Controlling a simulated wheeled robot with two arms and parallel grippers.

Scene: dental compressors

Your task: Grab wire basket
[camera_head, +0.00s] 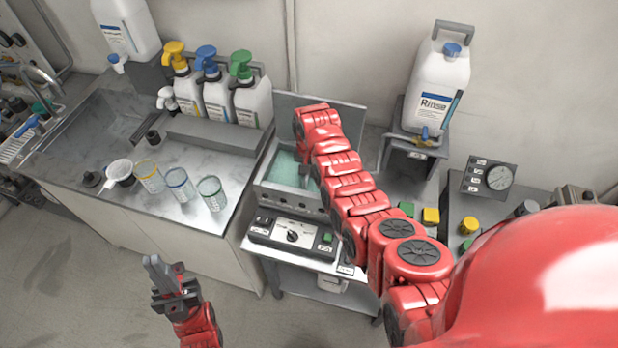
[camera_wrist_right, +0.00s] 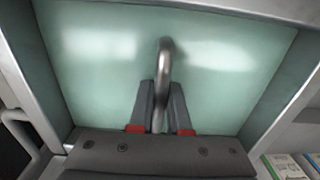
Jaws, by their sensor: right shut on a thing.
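The wire basket shows only as a curved metal handle (camera_wrist_right: 165,62) in the right wrist view. My right gripper (camera_wrist_right: 160,100) is shut on this handle, one dark finger on each side of it. The handle stands over pale green liquid in a metal tank; the rest of the basket cannot be made out. In the head view the open tank (camera_head: 262,186) is at the centre, and my right arm reaches over it and hides most of the right gripper. My left gripper (camera_head: 163,262) is over the floor at lower left, apart from everything; its finger gap is unclear.
Left of the tank, a sink counter (camera_head: 205,210) carries several cups (camera_head: 183,184) and pump bottles (camera_head: 217,98). A Rinse jug (camera_head: 437,85) stands on a raised stand to the right. A control panel (camera_head: 292,235) is at the tank's front. Floor at lower left is clear.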

